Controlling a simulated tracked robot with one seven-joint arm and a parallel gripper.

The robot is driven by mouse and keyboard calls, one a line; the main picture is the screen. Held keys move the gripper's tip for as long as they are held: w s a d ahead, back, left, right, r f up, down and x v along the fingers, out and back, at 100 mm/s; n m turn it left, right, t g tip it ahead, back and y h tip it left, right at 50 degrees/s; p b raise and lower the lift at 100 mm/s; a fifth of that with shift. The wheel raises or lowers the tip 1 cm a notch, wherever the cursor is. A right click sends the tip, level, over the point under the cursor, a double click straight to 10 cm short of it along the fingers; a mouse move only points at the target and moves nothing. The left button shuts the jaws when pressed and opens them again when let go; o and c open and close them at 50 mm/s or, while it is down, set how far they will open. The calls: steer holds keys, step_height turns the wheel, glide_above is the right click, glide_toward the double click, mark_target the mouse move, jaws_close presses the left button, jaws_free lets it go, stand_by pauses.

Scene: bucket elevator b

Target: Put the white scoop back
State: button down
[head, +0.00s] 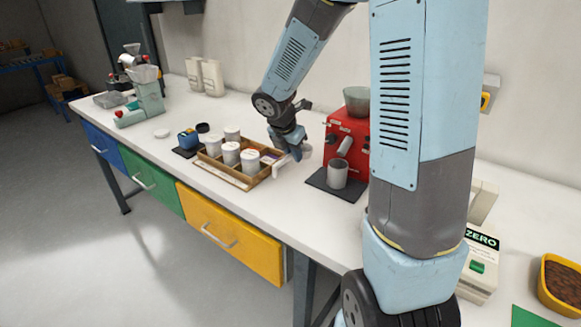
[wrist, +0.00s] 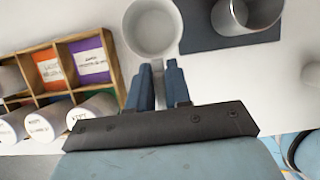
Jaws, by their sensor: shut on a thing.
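The white scoop shows at the top of the wrist view as a round cup (wrist: 152,28) with a short handle running down between my fingers. My gripper (wrist: 158,78) is shut on that handle; it also shows in the head view (head: 292,150), low over the white bench. The scoop's cup (head: 305,151) shows partly beside the fingers there. I cannot tell whether the scoop touches the bench. A wooden rack (wrist: 118,75) with coloured compartments, orange and purple among them, lies left of my gripper. Several white canisters (head: 250,161) stand in the rack.
A metal cup (head: 338,174) stands on a dark mat (head: 322,186) before a red machine (head: 347,143), just right of my gripper. A blue device (head: 188,140) sits left of the rack. Bare bench (head: 230,200) lies along the front edge.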

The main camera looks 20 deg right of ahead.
steer(key=w+f, duration=0.2)
steer(key=f, duration=0.1)
steer(key=shift+w+d+f, duration=0.2)
steer(key=shift+w+d, duration=0.1)
steer(key=shift+d, duration=0.05)
steer(key=shift+w+f, duration=0.2)
steer(key=shift+f, duration=1.55)
steer(key=c, duration=1.1)
jaws_free()
steer(key=shift+o, duration=0.2)
steer(key=v, duration=1.2)
steer(key=s+d+r+m+t+y, duration=0.1)
steer(key=s+r+m, duration=0.6)
steer(key=s+m, duration=0.5)
steer(key=s+d+r+m+t+y, duration=0.2)
steer(key=s+r+m, duration=0.5)
steer(key=s+m, duration=0.6)
steer(key=shift+s+r+y, duration=0.25)
steer(key=shift+s+y, duration=0.05)
steer(key=shift+s, duration=0.1)
